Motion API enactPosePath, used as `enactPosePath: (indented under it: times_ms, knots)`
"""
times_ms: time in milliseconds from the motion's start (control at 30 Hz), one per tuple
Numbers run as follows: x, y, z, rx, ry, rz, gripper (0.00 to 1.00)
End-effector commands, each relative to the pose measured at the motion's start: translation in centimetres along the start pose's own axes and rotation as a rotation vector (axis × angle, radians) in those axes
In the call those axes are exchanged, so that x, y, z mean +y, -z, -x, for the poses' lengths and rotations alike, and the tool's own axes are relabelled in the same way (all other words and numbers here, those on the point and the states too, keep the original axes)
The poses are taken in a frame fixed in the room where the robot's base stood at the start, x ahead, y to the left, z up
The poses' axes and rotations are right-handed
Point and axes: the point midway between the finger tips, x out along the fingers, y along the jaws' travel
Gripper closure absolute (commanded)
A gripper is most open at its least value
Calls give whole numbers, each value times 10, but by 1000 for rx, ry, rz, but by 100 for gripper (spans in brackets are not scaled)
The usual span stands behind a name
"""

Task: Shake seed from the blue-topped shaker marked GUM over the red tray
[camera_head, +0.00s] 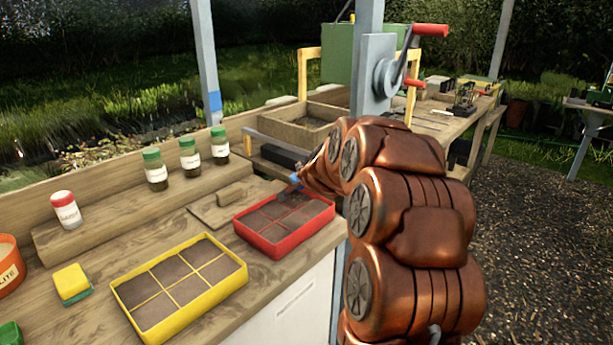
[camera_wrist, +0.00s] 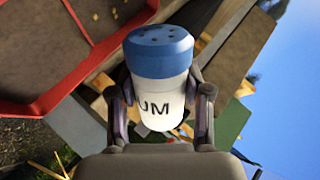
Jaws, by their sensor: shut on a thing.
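The blue-topped shaker (camera_wrist: 160,55) has a white body with "UM" showing; the rest of its label is turned out of view. Several holes show in its cap. My gripper (camera_wrist: 160,92) is shut on the white body, one finger on each side. In the head view the blue cap (camera_head: 295,179) shows small above the red tray (camera_head: 268,246), and my arm hides most of the gripper. The shaker looks tipped over; its exact angle is hard to tell. The red tray holds dark soil in cells, and its rim (camera_wrist: 85,112) also shows in the wrist view.
A yellow tray (camera_head: 150,332) stands in front of the red tray. Several green-topped shakers (camera_head: 190,157) and a red-topped one (camera_head: 66,212) stand on a wooden ledge. A sponge (camera_head: 72,282) and an orange pot (camera_head: 10,270) are at left. A post stands behind my arm.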

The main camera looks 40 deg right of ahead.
Motion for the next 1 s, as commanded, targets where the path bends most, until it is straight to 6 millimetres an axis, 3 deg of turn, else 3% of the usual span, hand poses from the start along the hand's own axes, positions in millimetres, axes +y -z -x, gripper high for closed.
enactPosePath:
  times_ms: [267,567,800,1000]
  knots:
    - [-21,14,14,1,0,-1,86]
    - [-17,11,11,0,0,-1,86]
    - [5,-2,-3,1,0,-1,86]
    - [3,-1,-2,2,1,-1,86]
